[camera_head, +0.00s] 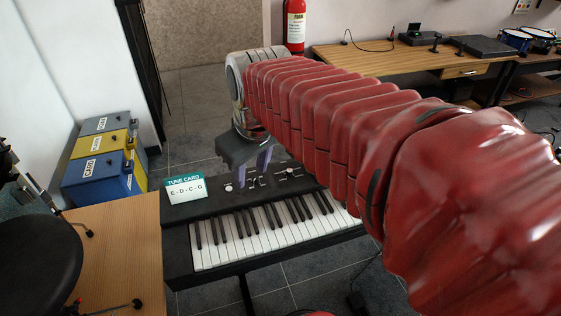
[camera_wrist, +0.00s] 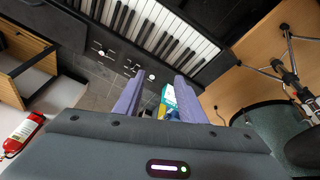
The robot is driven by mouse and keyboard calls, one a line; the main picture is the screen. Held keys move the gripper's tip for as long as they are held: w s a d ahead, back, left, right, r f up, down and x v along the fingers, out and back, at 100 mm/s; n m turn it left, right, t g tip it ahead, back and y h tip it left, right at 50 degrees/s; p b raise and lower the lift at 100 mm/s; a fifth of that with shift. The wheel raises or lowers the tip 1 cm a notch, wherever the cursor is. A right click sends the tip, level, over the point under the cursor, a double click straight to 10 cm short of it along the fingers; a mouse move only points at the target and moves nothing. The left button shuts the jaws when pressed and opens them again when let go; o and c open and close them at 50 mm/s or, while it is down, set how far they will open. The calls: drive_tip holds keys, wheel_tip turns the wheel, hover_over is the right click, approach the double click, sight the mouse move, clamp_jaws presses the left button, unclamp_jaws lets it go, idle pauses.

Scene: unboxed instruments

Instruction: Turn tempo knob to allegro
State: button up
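The black keyboard (camera_head: 255,222) stands on a stand, with white and black keys and a control panel along its far edge. A white round knob (camera_head: 228,187) sits at the panel's left and another (camera_head: 283,171) farther right. The labels are too small to read, so I cannot tell which is the tempo knob. My gripper (camera_head: 252,179) is over the panel, pointing down, with its two purple fingers apart and nothing held. In the wrist view, a white knob (camera_wrist: 152,77) shows between the fingertips (camera_wrist: 159,75); contact cannot be told.
A tune card (camera_head: 185,189) reading E-D-C-G stands on the keyboard's left end. A wooden table (camera_head: 120,250) is at the left, with blue and yellow cases (camera_head: 100,165) behind it. A desk (camera_head: 370,60) and a fire extinguisher (camera_head: 295,25) stand at the back.

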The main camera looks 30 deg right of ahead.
drive_tip(key=w+d+f+n+g, duration=0.2)
drive_tip(key=w+d, duration=0.8)
drive_tip(key=n+g, duration=0.2)
hover_over(289, 170)
wheel_tip(289, 170, down, 7)
drive_tip(key=shift+r+y, duration=0.2)
drive_tip(key=shift+y, duration=0.1)
wheel_tip(289, 170, down, 14)
drive_tip(key=shift+r, duration=0.1)
drive_tip(key=shift+c, duration=0.5)
drive_tip(key=shift+d, duration=0.1)
clamp_jaws()
